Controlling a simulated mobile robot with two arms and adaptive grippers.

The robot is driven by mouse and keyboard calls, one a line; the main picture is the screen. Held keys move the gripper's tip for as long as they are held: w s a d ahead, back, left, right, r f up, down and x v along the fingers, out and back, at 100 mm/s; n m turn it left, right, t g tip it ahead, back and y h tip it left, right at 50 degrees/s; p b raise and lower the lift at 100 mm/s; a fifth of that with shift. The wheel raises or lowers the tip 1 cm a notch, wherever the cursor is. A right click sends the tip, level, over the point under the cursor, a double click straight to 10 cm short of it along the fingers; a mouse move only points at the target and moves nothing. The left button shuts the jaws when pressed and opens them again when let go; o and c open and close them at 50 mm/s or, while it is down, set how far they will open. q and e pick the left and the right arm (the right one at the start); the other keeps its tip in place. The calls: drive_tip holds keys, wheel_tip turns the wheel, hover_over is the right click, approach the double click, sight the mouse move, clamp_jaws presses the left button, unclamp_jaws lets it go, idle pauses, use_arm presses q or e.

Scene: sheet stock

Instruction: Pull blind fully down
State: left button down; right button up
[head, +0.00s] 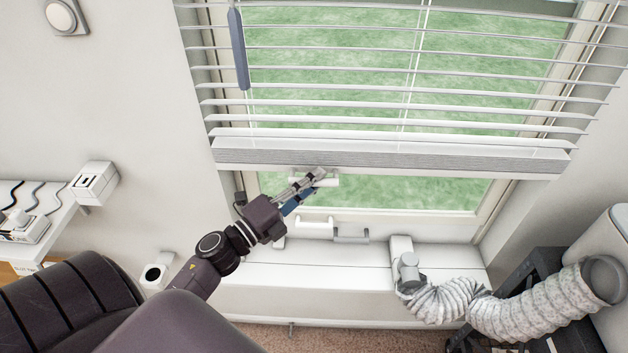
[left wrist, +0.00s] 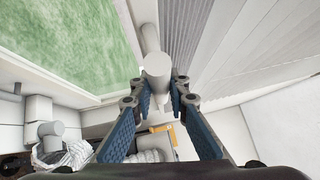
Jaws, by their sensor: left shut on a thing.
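The white slatted blind (head: 390,154) hangs over the window, its stacked bottom part and rail above the sill. Green shows through the slats and in the gap below the rail. A white handle (head: 328,182) sits under the rail; it also shows in the left wrist view as a pale rounded bar (left wrist: 157,66). My left gripper (head: 312,181) is shut on this handle. Its blue-padded fingers show on either side of it in the left wrist view (left wrist: 160,100), where the blind's slats (left wrist: 200,35) lie at the upper right. My right gripper is not in view.
The window sill (head: 330,262) lies below, with a white window latch (head: 314,227) near the frame. A ribbed white hose (head: 520,305) and a dark stand (head: 500,300) are at the lower right. A blue-grey wand (head: 239,48) hangs at the blind's left. A shelf (head: 50,225) is at far left.

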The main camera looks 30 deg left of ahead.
use_arm(q)
drive_tip(key=shift+f, duration=0.1)
drive_tip(key=shift+f+b, duration=0.25)
drive_tip(key=shift+b, duration=0.1)
wheel_tip(320, 180, down, 19)
drive_tip(key=b, duration=1.5)
drive_tip(key=shift+b, duration=0.3)
drive_tip(key=c, duration=1.8)
unclamp_jaws()
drive_tip(key=shift+c, duration=0.2)
drive_tip(key=shift+r, duration=0.1)
